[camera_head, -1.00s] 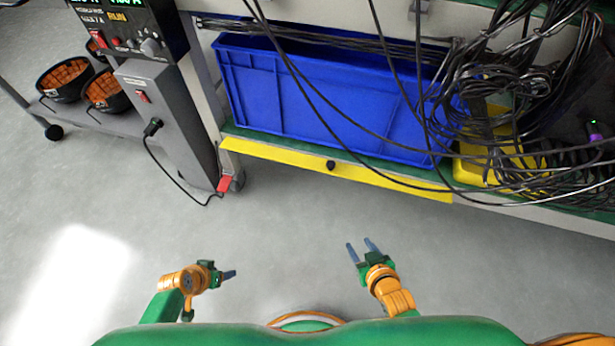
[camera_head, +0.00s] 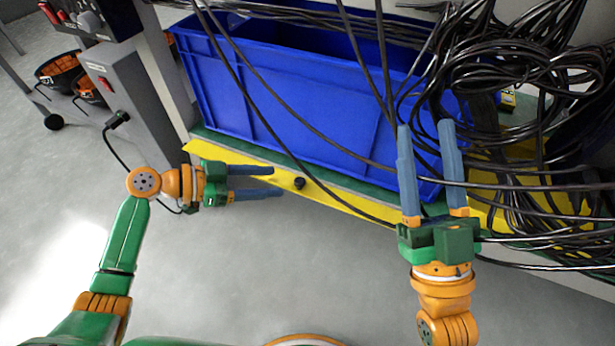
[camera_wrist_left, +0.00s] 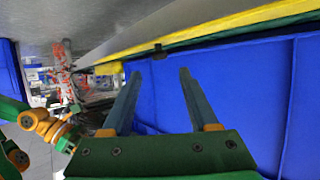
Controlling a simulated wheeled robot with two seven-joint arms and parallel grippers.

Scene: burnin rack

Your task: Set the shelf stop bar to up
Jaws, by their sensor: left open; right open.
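The yellow stop bar (camera_head: 345,203) runs along the front edge of the green shelf (camera_head: 215,138), with its face outside and below the edge. A black knob (camera_head: 299,183) sits near its middle. My left gripper (camera_head: 277,181) is open, its two blue fingers pointing right along the bar towards the knob, a little short of it. In the left wrist view the knob (camera_wrist_left: 159,50) lies ahead between the open fingers, apart from them, with the bar (camera_wrist_left: 240,18) above. My right gripper (camera_head: 425,125) is open and empty, its fingers in front of the blue bin's right part.
A blue bin (camera_head: 270,95) stands on the shelf behind the bar. Tangled black cables (camera_head: 520,60) hang over the bin and the right side, some crossing near the right gripper. A grey power box (camera_head: 125,105) stands at left. The floor in front is clear.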

